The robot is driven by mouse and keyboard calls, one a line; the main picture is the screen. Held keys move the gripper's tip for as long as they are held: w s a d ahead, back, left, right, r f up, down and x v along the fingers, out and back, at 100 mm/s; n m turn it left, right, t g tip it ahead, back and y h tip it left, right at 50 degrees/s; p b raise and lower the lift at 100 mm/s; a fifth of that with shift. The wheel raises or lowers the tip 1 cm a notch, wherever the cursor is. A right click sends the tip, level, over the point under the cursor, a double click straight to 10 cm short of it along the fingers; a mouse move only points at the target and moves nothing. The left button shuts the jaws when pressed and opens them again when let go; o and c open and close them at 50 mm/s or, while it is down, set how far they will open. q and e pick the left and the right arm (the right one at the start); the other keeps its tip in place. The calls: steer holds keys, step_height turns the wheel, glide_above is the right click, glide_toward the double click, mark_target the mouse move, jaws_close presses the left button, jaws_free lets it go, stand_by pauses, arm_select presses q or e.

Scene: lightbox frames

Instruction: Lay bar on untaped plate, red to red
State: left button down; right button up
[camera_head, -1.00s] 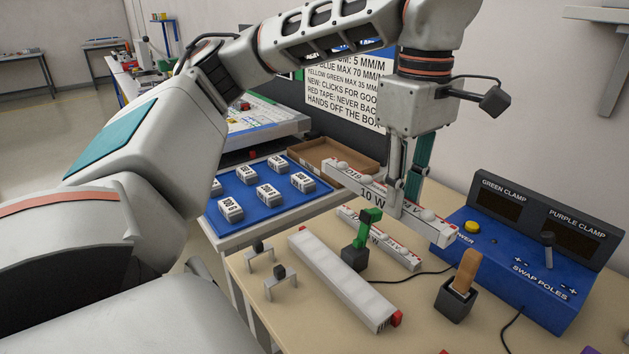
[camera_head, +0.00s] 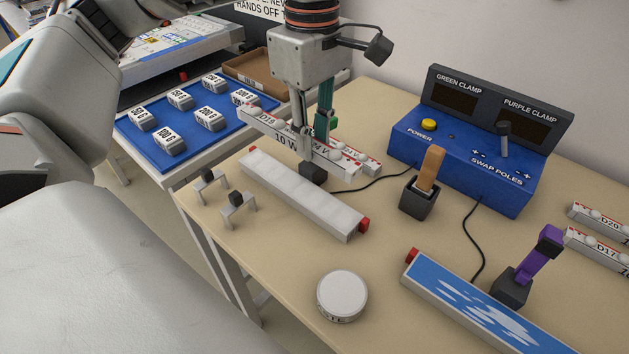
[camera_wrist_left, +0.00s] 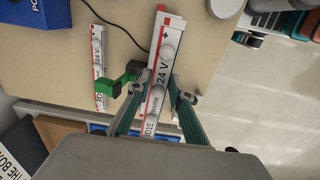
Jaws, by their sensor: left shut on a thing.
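A white segmented plate (camera_head: 300,192) with a red right end lies just nearer. A second plate with a blue, white-patched top (camera_head: 480,305) and a red left end (camera_head: 411,256) lies at front right, by the purple clamp (camera_head: 535,262). Which plate is taped I cannot tell. My right gripper is out of view.
Another lensed bar (camera_head: 368,163) lies behind the held one. A blue power box (camera_head: 465,160), a wooden-handled tool in a black holder (camera_head: 420,195), small stands (camera_head: 237,208) and a round white tin (camera_head: 342,294) are obstacles. A blue tray (camera_head: 160,160) holds weights.

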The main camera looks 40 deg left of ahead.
arm_select(q)
steer(key=b, duration=0.1)
glide_above(313, 197)
step_height(313, 197, down, 6)
step_height(313, 197, down, 4)
steer(key=shift+f+b, duration=0.2)
steer(key=shift+b, duration=0.3)
steer(key=shift+f, duration=0.1)
steer(key=c, duration=1.8)
jaws_free()
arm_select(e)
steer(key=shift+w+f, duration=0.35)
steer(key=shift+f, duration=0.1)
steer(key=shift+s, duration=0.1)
